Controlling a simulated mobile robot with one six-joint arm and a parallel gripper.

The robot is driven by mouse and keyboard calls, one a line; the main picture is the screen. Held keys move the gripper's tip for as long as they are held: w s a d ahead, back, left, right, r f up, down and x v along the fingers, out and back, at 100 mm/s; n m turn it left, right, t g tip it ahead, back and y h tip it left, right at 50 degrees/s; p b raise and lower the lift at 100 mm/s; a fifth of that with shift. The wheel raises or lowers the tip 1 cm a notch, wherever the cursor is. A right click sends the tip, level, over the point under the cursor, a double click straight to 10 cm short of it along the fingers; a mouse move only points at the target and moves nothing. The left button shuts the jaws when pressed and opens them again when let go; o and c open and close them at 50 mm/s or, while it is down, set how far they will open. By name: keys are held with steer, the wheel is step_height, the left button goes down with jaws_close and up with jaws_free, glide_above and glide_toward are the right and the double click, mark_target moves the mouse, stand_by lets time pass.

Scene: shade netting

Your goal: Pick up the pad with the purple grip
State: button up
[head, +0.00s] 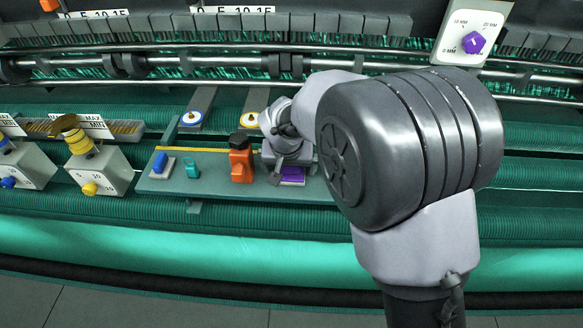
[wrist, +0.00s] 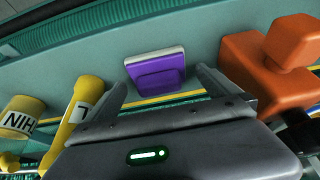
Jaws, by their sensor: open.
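The pad with the purple grip (head: 292,174) lies on the grey-green tray (head: 215,192), right of the orange tool. In the head view my gripper partly covers it. The wrist view shows its purple grip (wrist: 158,77) and pale base lying flat, apart from other objects. My gripper (wrist: 162,80) is open and empty. Its two fingers reach toward the pad from the near side, one to each side of it in the picture. I cannot tell whether they touch it.
The orange tool (wrist: 262,68) stands close by the right finger in the wrist view. A blue-gripped pad (head: 160,163) and a teal piece (head: 192,168) lie farther left on the tray. A control box with a purple knob (head: 473,42) is at upper right.

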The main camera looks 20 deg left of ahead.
steer(key=shift+w+f, duration=0.15)
steer(key=shift+f, duration=0.2)
steer(key=shift+r, duration=0.1)
steer(key=c, duration=1.4)
step_height(320, 180, up, 10)
steer(key=shift+r+p, duration=0.1)
steer(key=shift+p, duration=0.85)
steer(key=shift+c, duration=0.2)
steer(key=o, duration=0.7)
steer(key=c, duration=0.5)
